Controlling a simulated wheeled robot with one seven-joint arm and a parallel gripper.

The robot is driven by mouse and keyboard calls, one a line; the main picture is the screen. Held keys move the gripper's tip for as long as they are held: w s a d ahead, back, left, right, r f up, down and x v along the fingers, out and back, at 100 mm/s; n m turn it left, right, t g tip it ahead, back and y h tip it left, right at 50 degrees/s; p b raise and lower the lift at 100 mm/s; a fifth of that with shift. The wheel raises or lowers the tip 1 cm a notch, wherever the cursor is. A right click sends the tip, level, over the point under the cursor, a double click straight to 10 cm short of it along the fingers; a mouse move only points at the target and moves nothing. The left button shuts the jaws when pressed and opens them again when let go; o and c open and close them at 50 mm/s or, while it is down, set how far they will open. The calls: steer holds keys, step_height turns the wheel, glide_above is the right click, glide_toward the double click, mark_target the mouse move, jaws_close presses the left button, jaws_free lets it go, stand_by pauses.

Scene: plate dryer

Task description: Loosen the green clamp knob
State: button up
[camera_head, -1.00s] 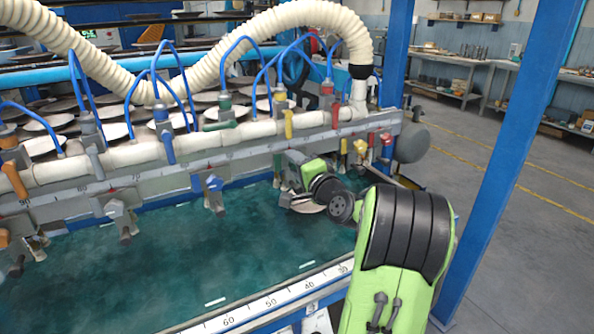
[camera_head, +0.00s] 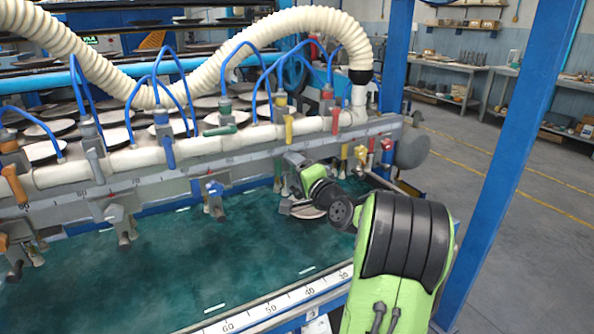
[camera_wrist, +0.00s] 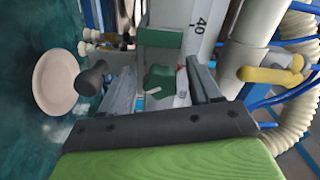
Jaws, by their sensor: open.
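The green clamp knob (camera_wrist: 160,80) shows in the wrist view between my two finger pads, below a green block (camera_wrist: 160,40) beside the scale rail. My gripper (camera_wrist: 159,72) is open, with one finger on each side of the knob. I cannot tell whether either finger touches it. In the head view my gripper (camera_head: 292,162) is at the lower edge of the grey rail, near its right part. A green part (camera_head: 277,172) shows just left of it. The knob itself is hidden there by my gripper.
A pale round plate (camera_wrist: 57,82) lies on the teal surface (camera_head: 160,270). A black knob (camera_wrist: 91,78) stands left of my fingers, and a yellow handle (camera_wrist: 270,76) is at right. Other coloured clamps hang along the rail (camera_head: 150,180). A blue post (camera_head: 520,150) stands at right.

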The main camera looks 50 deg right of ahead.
steer(key=v, duration=1.5)
steer(key=shift+s+b, duration=0.4)
steer(key=shift+b, duration=0.05)
steer(key=shift+w+a, duration=0.1)
steer(key=shift+a, duration=0.05)
